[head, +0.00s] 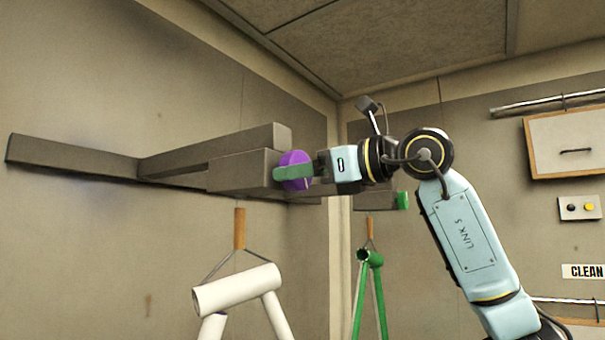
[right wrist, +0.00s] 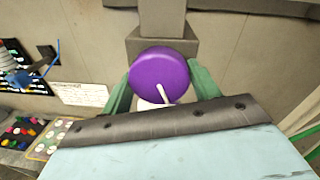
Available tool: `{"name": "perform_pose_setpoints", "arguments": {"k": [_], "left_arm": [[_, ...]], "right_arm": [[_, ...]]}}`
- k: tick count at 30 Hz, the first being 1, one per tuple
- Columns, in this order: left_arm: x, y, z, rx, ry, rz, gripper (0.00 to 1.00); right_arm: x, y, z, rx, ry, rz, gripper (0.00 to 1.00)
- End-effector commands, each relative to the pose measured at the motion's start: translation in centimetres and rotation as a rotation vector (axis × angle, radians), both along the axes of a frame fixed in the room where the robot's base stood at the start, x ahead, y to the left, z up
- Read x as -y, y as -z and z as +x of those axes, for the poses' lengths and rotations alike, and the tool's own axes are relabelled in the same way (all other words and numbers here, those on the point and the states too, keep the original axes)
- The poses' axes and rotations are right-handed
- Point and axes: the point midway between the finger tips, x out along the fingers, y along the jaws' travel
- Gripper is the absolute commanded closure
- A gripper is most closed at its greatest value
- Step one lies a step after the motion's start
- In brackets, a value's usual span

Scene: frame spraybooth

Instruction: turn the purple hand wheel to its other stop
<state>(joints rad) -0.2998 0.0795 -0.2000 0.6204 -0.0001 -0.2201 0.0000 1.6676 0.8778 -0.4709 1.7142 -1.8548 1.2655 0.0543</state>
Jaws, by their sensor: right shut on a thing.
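The purple hand wheel (head: 297,160) sits on the end of a grey bracket arm (head: 230,172) that sticks out from the left wall. In the right wrist view the purple hand wheel (right wrist: 158,72) shows its round face, with a white bar-shaped mark at its lower part. My right gripper (head: 290,172) is shut on the wheel. In the right wrist view its green fingers (right wrist: 160,88) stand on the left and right sides of the rim. My left gripper is not in view.
A white frame (head: 235,290) hangs below the bracket from an orange-topped hanger. A green frame (head: 370,260) hangs farther back. A cabinet (head: 568,145), a two-button box (head: 579,207) and a "CLEAN" sign (head: 583,271) are on the right wall.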

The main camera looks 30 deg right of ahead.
Motion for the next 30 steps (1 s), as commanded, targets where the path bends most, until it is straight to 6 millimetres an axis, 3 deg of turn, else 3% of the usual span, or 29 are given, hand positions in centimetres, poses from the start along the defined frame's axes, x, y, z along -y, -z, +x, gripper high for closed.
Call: {"name": "perform_pose_setpoints", "arguments": {"k": [15, 30], "left_arm": [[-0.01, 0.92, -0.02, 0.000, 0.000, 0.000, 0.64], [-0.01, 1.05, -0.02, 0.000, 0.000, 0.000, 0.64]], "right_arm": [[-0.10, 0.19, 0.02, -0.135, -0.002, 0.321, 0.62], [-0.10, 0.15, 0.02, -0.164, -0.002, 0.387, 0.62]]}}
